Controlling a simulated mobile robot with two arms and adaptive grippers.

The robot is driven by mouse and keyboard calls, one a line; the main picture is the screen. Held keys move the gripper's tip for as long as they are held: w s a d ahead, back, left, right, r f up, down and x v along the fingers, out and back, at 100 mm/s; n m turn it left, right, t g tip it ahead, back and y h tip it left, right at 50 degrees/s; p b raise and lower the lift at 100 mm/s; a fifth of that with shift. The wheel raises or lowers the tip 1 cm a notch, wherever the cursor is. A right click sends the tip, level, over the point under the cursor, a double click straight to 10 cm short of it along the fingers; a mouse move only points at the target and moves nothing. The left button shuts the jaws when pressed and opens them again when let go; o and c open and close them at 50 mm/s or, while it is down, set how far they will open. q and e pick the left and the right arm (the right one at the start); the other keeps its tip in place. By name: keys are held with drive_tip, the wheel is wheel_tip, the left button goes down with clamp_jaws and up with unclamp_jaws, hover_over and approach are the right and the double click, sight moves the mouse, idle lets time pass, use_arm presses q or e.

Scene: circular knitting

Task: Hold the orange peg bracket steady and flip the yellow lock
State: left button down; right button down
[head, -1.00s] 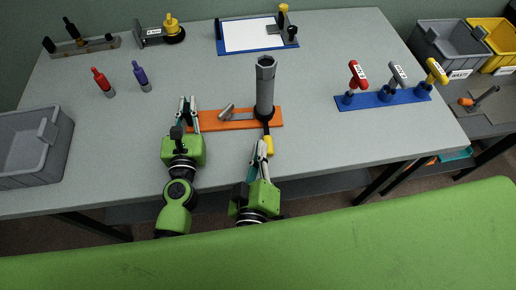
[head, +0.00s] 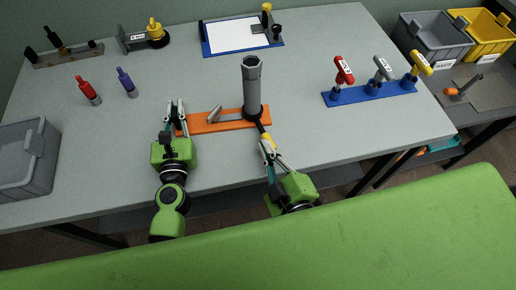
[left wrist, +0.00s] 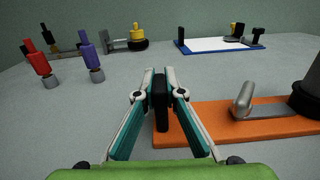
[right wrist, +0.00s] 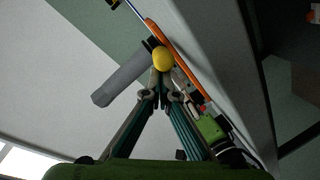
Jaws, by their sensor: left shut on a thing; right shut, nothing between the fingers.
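The orange peg bracket (head: 226,122) lies on the table and carries an upright grey tube (head: 251,85) and a grey lever. My left gripper (head: 176,118) is shut on the black upright handle (left wrist: 160,103) at the bracket's left end. The yellow lock (head: 266,143) sticks out from the tube's black foot, angled towards the front right; its rounded yellow end (right wrist: 162,58) also shows in the right wrist view. My right gripper (head: 270,153) is shut and empty, its tips right at the yellow end. I cannot tell whether they touch it.
Red (head: 89,91) and purple (head: 127,82) pegs stand left of the bracket. A blue rack (head: 370,93) with T-handles stands right. A grey bin (head: 25,160) is at the left edge. The table between bracket and rack is clear.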

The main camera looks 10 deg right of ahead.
use_arm(q)
drive_tip(key=shift+s+d+f, duration=0.1)
drive_tip(key=shift+f, duration=0.25)
use_arm(e)
drive_tip(key=shift+d+y, duration=0.3)
drive_tip(key=shift+d, duration=0.15)
drive_tip(key=w+d, duration=0.1)
drive_tip(key=d, duration=0.1)
drive_tip(key=w+d+n+y, duration=0.1)
drive_tip(key=d, duration=0.2)
drive_tip(key=w+d+n+y, duration=0.1)
drive_tip(key=d, duration=0.2)
drive_tip(key=shift+w+r, duration=0.1)
drive_tip(key=shift+w, duration=0.25)
drive_tip(key=shift+w+d, duration=0.9)
drive_tip(key=shift+w, duration=0.25)
drive_tip(key=shift+d, duration=0.1)
drive_tip(key=s+r, duration=0.1)
drive_tip(key=s+a+r, duration=0.1)
drive_tip(key=s+r, duration=0.1)
drive_tip(key=shift+a, duration=0.2)
drive_tip(key=s+d, duration=0.1)
drive_tip(key=d, duration=0.1)
drive_tip(key=s+d+r, duration=0.1)
drive_tip(key=s+d, duration=0.1)
drive_tip(key=d, duration=0.1)
drive_tip(key=s+d, duration=0.2)
drive_tip(key=d, duration=0.1)
drive_tip(key=shift+s+r, duration=0.2)
drive_tip(key=shift+r, duration=0.1)
